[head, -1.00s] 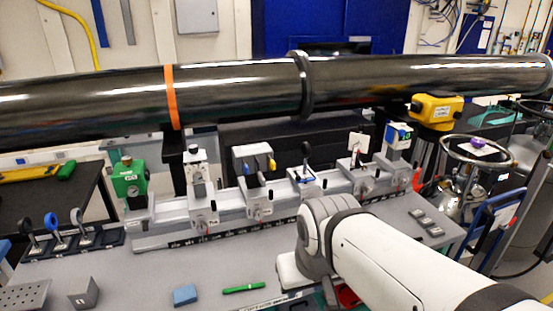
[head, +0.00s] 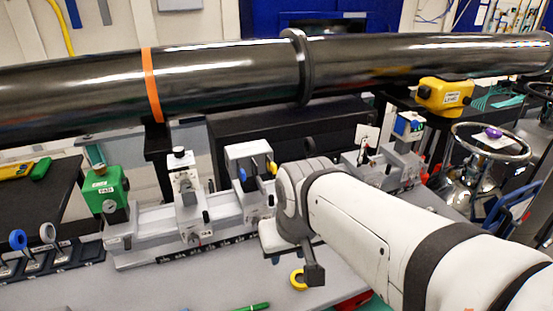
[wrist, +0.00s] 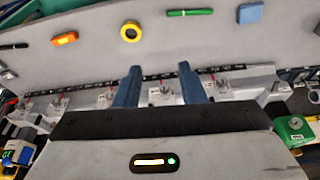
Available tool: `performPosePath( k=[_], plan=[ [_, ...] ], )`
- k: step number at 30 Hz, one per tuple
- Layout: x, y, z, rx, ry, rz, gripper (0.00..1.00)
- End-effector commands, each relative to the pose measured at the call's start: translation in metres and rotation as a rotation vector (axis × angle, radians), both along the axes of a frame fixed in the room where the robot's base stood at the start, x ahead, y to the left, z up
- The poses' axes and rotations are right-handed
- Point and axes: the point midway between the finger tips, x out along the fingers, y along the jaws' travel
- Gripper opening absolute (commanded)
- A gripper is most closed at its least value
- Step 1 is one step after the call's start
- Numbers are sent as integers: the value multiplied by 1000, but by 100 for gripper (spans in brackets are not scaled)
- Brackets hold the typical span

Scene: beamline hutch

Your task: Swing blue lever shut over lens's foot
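My gripper (wrist: 159,70) shows two blue-grey fingers, apart with nothing between them, in the wrist view; they reach over the rail's carriers. In the head view my arm's end hides the middle of the rail (head: 125,258). A dark round-topped piece, perhaps the lens (head: 309,146), shows just above my arm; its foot is hidden. I cannot make out the blue lever over that foot. A white block with a blue part (head: 242,174) and a yellow part (head: 273,168) stands left of my arm. The carriers (wrist: 162,95) also show in the wrist view, their levers too small to tell.
A large dark pipe (head: 220,75) crosses behind the rail. A green box (head: 104,190) stands at the rail's left end. Ring-topped pieces (head: 48,233) stand in a rack at left.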

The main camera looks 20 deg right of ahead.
Motion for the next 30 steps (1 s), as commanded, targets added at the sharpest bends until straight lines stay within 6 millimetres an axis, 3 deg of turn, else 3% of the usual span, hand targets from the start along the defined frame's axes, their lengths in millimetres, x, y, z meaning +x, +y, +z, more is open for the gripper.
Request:
performPosePath(
  k=[5, 9, 14, 18, 24, 30],
  plan=[
    [52, -12, 23, 39, 39, -173, 36],
    [113, -31, 40, 84, 78, -399, 36],
    [183, -60, 44, 128, 121, -660, 36],
    [241, -91, 36, 161, 155, -888, 36],
    [309, -139, 7, 195, 196, -1200, 36],
    [347, -175, -23, 212, 219, -1413, 36]
  ],
)
